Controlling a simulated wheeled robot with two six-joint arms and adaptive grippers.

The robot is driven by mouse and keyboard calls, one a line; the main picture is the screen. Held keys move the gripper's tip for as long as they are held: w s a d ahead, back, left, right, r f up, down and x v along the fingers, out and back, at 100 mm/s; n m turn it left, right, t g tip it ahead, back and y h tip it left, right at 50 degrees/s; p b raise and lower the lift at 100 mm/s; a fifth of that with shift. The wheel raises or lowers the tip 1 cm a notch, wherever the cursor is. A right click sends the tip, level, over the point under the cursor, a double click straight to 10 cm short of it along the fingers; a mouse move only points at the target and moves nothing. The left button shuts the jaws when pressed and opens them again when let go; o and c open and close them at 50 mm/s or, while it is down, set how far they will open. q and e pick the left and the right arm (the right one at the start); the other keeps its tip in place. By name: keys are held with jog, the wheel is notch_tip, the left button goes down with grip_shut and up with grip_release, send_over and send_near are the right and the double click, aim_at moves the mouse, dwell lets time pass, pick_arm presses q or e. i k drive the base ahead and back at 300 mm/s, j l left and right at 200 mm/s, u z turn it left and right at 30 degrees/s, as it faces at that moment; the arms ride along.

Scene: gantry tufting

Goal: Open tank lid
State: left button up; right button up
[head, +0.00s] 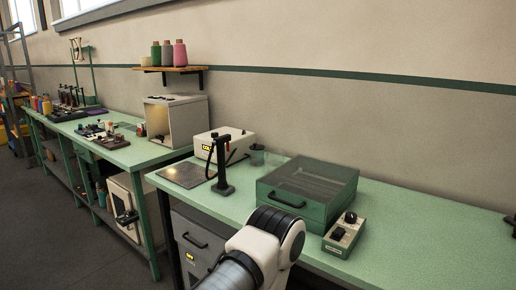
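The tank is most likely the green box (300,212) on the near green bench. Its top is a clear, dark-tinted lid (312,177) that lies flat over the box and looks shut. A dark handle (287,198) is on its front left side. A white and black arm link of mine rises from the bottom edge in front of the bench and the tank's near side. Neither of my grippers shows in the head view.
A control box with black knobs (344,232) sits right of the tank. A black stand (221,170), a dark plate (187,175), a white instrument (225,145) and a small cup (257,154) are left of it.

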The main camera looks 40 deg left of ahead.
aim_at(256, 147)
jog(key=j+z, duration=0.25)
jog(key=j, duration=1.55)
jog(key=i, duration=0.05)
